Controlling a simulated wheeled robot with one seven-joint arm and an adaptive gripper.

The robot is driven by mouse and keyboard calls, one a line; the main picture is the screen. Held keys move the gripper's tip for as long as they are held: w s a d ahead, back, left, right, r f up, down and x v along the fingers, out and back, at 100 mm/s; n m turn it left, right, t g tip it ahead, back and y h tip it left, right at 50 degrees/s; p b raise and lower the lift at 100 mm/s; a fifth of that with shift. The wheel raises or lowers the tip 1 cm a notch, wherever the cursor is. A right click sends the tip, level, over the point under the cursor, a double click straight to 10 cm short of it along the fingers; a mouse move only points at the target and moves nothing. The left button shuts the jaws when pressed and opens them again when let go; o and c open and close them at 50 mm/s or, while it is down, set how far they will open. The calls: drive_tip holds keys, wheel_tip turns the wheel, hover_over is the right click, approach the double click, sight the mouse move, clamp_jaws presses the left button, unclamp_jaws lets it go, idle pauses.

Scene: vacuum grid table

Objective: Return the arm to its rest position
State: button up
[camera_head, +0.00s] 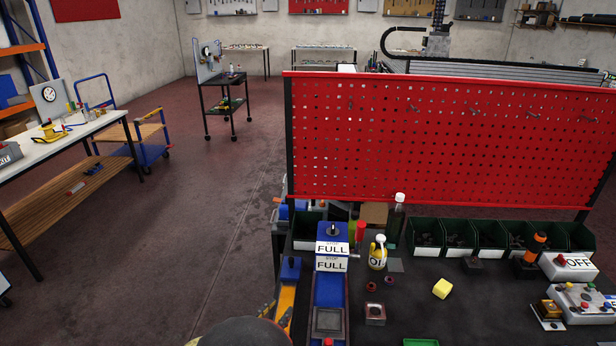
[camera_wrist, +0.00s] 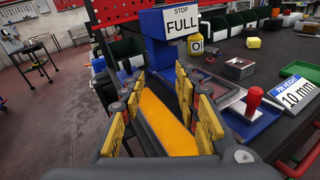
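My gripper (camera_wrist: 158,95) shows in the wrist view with its yellow-padded fingers spread apart and nothing held between them. Its fingertips also show at the bottom of the head view (camera_head: 276,314), beside a dark rounded part of my arm. An orange strip (camera_wrist: 165,125) with a blue end lies beyond the open fingers. In the head view, this strip (camera_head: 285,302) is at the left end of the dark worktable. Most of my arm is out of view.
A blue station with a FULL sign (camera_head: 332,258) stands close by on the right. A yellow cube (camera_head: 442,288), a bottle (camera_head: 377,253) and green bins (camera_head: 459,236) are on the table. A red perforated panel (camera_head: 440,140) rises behind. Open floor (camera_head: 200,210) lies left.

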drive_tip(key=s+d+r+m+g, duration=0.2)
drive_tip(key=d+r+m+g, duration=0.15)
drive_tip(key=d, duration=0.45)
drive_tip(key=s+d+r+m+g+h, duration=0.1)
drive_tip(key=s+d+r+m+g, duration=0.15)
drive_tip(key=d+m, duration=0.35)
drive_tip(key=s+d+r+m+g, duration=0.2)
drive_tip(key=d+r+m+g, duration=0.15)
drive_tip(key=d, duration=0.55)
drive_tip(key=s+d+r+m+y, duration=0.2)
drive_tip(key=s+r+m+y, duration=0.3)
drive_tip(key=s+m, duration=0.2)
drive_tip(key=s+d+r+m+y, duration=0.2)
drive_tip(key=s+r+m+y, duration=0.2)
drive_tip(key=s+m, duration=0.4)
drive_tip(key=shift+s+d+r+y, duration=0.4)
drive_tip(key=shift+s+r, duration=0.15)
drive_tip(key=shift+s, duration=0.7)
drive_tip(key=shift+t, duration=0.25)
